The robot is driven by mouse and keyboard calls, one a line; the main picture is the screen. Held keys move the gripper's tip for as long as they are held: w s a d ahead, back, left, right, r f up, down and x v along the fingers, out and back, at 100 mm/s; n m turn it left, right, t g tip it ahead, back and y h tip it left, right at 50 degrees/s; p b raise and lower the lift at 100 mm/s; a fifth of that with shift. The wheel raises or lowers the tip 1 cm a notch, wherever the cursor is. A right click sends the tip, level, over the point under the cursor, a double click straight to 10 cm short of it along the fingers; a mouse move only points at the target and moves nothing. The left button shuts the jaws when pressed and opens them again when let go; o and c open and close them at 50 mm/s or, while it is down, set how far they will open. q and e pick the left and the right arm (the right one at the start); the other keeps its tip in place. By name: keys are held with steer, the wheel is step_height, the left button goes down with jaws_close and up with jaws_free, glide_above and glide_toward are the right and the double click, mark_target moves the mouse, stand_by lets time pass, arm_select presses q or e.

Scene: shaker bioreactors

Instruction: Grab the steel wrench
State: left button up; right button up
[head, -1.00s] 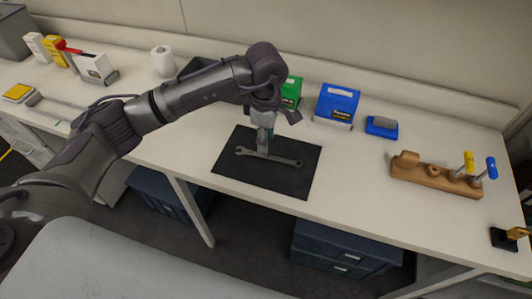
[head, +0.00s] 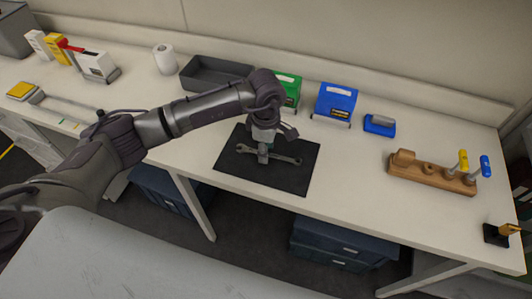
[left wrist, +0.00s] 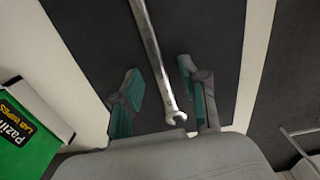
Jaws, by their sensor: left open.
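The steel wrench (head: 283,158) lies flat on a black mat (head: 290,180) on the workbench. It also shows in the left wrist view (left wrist: 155,50), running between my gripper's fingers, with its open end near the bottom. My left gripper (head: 263,156) points down just over the middle of the wrench and hides part of it. In the left wrist view my left gripper (left wrist: 155,95) is open, with one teal fingertip on each side of the wrench and a gap on both sides. My right gripper is not in view.
A green wipes box (head: 288,90), a blue box (head: 336,101) and a grey tray (head: 212,74) stand behind the mat. A wooden holder (head: 430,175) with screwdrivers is at the right. The bench (head: 350,165) between mat and holder is clear.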

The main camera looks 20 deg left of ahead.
arm_select(q)
steer(key=shift+f, duration=0.15)
steer(key=shift+c, duration=0.3)
jaws_close()
